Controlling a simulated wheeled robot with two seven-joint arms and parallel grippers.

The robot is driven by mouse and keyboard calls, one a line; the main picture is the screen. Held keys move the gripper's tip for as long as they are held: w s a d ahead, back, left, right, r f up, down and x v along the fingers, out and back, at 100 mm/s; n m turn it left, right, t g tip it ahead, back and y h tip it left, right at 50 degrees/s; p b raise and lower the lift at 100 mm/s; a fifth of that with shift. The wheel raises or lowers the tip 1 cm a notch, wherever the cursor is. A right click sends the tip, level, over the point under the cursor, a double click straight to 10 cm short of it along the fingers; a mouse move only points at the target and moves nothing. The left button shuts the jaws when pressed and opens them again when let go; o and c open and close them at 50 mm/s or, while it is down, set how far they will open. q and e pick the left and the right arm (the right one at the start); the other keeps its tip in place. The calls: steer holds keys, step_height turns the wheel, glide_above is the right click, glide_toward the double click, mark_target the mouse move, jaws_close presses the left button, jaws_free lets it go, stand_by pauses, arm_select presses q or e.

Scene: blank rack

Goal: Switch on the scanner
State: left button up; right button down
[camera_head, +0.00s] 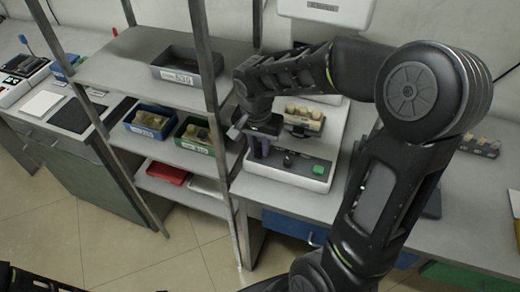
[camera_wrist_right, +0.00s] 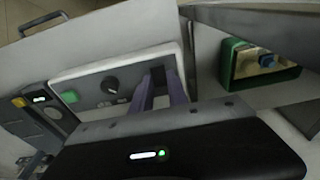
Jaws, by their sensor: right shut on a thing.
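The scanner (camera_head: 288,181) is a white device on the bench right of the shelf rack, with small tan-topped pieces on its top. Its front panel also shows in the right wrist view (camera_wrist_right: 89,91). The panel has a dark round knob (camera_wrist_right: 110,85), a green button or light (camera_wrist_right: 70,97) and a dark switch (camera_wrist_right: 158,76). My right gripper (camera_head: 258,151) is at the panel's left end in the head view. Its purple-grey fingers (camera_wrist_right: 163,94) are closed around the dark switch, which they partly hide. My left gripper is out of view.
The metal rack's upright (camera_head: 213,110) stands close left of my right gripper. Its shelves hold a grey bin (camera_head: 187,75), a blue bin (camera_head: 150,123), a green bin (camera_head: 194,137) and a red tray (camera_head: 167,173). A dark tray of small parts (camera_head: 480,146) lies right.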

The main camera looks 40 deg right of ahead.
mark_target(259, 156)
steer(key=c, duration=1.3)
jaws_free()
steer(key=shift+r, duration=0.15)
steer(key=r, duration=0.7)
steer(key=shift+s+a+r, duration=0.25)
steer(key=shift+a, duration=0.15)
